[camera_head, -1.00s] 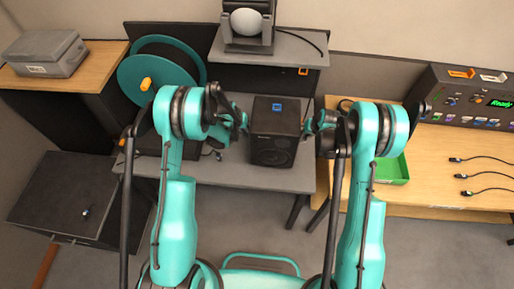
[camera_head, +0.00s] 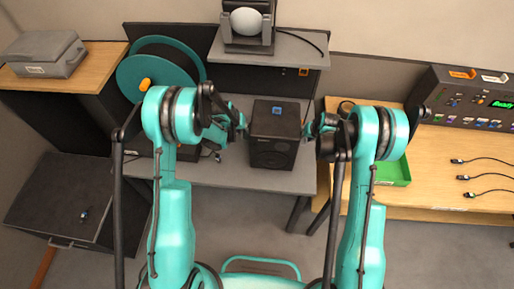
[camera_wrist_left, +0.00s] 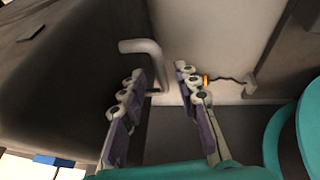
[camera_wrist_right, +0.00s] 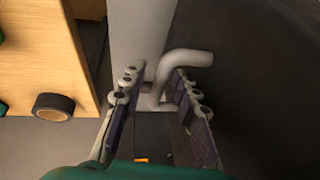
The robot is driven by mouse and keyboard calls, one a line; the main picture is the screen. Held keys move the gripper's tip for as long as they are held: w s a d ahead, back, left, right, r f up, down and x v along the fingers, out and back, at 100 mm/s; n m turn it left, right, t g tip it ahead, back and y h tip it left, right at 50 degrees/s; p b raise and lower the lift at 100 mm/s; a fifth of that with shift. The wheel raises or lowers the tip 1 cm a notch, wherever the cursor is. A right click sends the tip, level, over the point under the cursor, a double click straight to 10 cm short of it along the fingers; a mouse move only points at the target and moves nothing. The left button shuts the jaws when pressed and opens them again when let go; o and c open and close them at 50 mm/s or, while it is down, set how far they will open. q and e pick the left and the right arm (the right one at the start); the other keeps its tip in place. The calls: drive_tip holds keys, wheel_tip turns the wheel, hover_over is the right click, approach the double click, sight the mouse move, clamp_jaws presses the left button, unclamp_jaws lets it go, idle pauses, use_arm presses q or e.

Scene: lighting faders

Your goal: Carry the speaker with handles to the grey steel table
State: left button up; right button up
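The speaker (camera_head: 274,135) is a dark box with a blue patch on top. It stands upright on the grey steel table (camera_head: 220,177) in the head view. My left gripper (camera_head: 241,123) is at its left side, and my right gripper (camera_head: 309,126) is at its right side. In the left wrist view, a grey bent handle (camera_wrist_left: 152,58) reaches between the spread fingers of my left gripper (camera_wrist_left: 160,92). In the right wrist view, the other handle (camera_wrist_right: 182,62) reaches between the spread fingers of my right gripper (camera_wrist_right: 152,92). Both grippers look open around the handles.
A raised shelf (camera_head: 220,48) with a lamp-like device (camera_head: 248,22) stands behind. A teal reel (camera_head: 170,62) is at left. The wooden table (camera_head: 440,165) at right holds a green tray (camera_head: 393,173), cables and a control console (camera_head: 470,102). A dark case (camera_head: 60,200) is at lower left.

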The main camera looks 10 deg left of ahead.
drive_tip(key=shift+r, duration=0.15)
use_arm(q)
drive_tip(key=v, duration=0.4)
drive_tip(key=shift+s+a+r, duration=0.1)
drive_tip(key=shift+r, duration=0.2)
use_arm(e)
drive_tip(key=v, duration=1.1)
drive_tip(key=shift+s+r, duration=0.15)
drive_tip(key=shift+r, duration=0.25)
use_arm(q)
drive_tip(key=shift+r, duration=0.1)
